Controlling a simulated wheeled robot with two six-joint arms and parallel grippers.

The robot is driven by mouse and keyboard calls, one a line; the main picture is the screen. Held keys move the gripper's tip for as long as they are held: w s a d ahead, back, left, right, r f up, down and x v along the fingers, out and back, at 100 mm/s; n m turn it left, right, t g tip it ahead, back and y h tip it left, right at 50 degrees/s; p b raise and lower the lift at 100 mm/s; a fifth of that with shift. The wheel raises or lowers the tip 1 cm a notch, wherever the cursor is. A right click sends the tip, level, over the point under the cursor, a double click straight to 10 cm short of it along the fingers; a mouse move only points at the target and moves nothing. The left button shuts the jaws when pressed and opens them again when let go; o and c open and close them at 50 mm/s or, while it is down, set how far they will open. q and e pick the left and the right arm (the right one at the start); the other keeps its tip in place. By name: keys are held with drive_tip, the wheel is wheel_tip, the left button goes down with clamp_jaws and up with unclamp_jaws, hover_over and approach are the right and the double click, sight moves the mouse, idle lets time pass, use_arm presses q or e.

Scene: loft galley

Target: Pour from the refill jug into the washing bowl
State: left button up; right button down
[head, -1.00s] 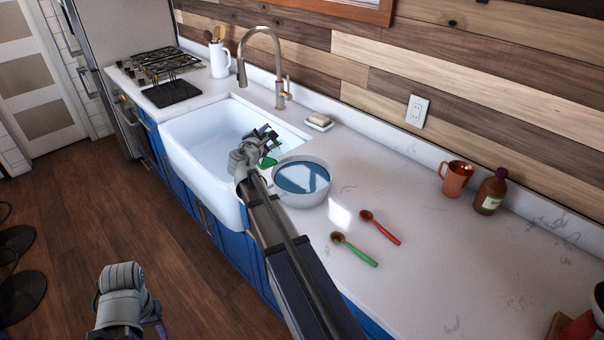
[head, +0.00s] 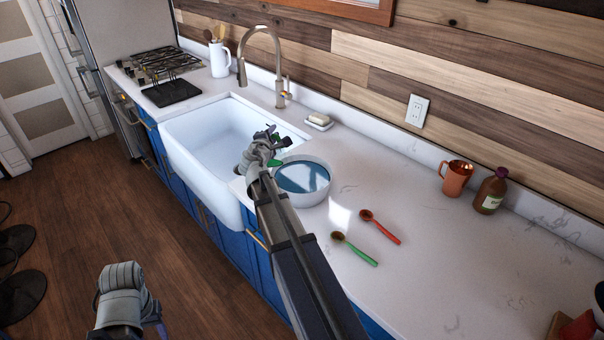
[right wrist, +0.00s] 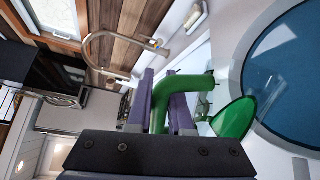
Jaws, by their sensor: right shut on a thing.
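The washing bowl (head: 325,192), pale and wide with blue liquid inside, stands on the counter just right of the sink. It also shows at the right of the right wrist view (right wrist: 240,75). My right gripper (head: 268,142) is shut on the green handle of the refill jug (right wrist: 195,84), beside the bowl's left side. In the head view my gripper hides most of the jug (head: 275,162); its tilt and contents cannot be told. No stream of liquid shows. My left gripper (head: 150,328) is low at the left, over the floor, its fingers mostly hidden.
The white sink (head: 205,130) and its tall faucet (head: 262,62) lie left of and behind the bowl. A soap dish (head: 319,122) is behind it. Green (head: 355,248) and red (head: 380,227) spoons lie right of it. A copper mug (head: 455,180) and brown bottle (head: 489,192) stand farther right.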

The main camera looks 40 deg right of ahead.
drive_tip(key=shift+s+d+f+m, duration=0.15)
drive_tip(key=shift+s+d+m, duration=0.15)
drive_tip(key=shift+s+d, duration=0.25)
drive_tip(key=shift+s+d+f+m, duration=0.15)
drive_tip(key=shift+s+d+m, duration=0.15)
drive_tip(key=shift+s+d, duration=0.2)
drive_tip(key=shift+s+d+r+m, duration=0.2)
drive_tip(key=shift+s+d+m, duration=0.1)
drive_tip(key=shift+m, duration=0.1)
drive_tip(key=shift+s+t+y, duration=0.1)
drive_tip(key=shift+t+y, duration=0.2)
